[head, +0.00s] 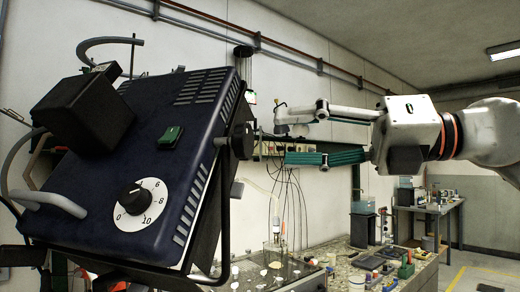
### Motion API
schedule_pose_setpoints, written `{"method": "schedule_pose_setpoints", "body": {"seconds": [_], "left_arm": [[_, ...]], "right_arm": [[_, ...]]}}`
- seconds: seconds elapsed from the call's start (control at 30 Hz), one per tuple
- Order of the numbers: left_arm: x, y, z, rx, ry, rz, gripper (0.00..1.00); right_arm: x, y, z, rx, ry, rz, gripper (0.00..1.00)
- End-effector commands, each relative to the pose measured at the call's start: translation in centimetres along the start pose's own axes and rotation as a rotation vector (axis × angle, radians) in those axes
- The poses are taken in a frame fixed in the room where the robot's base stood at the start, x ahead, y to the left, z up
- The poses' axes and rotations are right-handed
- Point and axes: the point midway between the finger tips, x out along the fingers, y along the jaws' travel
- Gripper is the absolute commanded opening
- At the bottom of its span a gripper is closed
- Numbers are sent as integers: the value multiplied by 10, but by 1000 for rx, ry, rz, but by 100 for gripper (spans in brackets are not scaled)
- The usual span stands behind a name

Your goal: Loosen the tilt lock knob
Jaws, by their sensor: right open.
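The tilt lock knob (241,140) looks like the small black knob on the right side of a large dark blue unit (165,95), where the black support bracket meets it. The unit leans to one side in its bracket. My right gripper (285,137) comes in from the right. Its two fingers are wide apart, one above the other, with nothing between them. In the picture the fingertips are just right of the knob, with a small gap showing. I cannot tell the distance in depth. My left gripper is not in view.
The unit's front has a white numbered dial (135,204) and a green switch (170,137). Grey hoses curve at its left. A speckled bench (340,272) with glassware and small items lies below. Thin dark cables hang behind my gripper. A second table stands at the back right.

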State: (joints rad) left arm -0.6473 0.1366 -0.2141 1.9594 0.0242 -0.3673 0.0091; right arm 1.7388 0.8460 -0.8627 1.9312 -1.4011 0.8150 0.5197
Motion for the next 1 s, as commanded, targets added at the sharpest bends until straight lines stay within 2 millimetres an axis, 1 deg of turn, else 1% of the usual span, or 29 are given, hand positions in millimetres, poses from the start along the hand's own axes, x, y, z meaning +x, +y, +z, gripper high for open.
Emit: {"method": "schedule_pose_setpoints", "body": {"seconds": [0.17, 0.4, 0.6, 0.73, 0.97, 1.0], "left_arm": [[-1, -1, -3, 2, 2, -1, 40], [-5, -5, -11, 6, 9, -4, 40], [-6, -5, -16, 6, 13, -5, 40], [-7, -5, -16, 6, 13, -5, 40], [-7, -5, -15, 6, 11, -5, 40], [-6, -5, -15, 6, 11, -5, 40]], "right_arm": [[15, 1, 0, 18, 1, 0, 55], [52, 2, 1, 15, 2, 0, 55], [73, 1, 0, 17, 1, 0, 55], [78, 0, 1, 16, -2, -1, 55], [79, 0, 0, 16, -1, -1, 55], [79, 0, 0, 16, -1, -1, 47]]}}
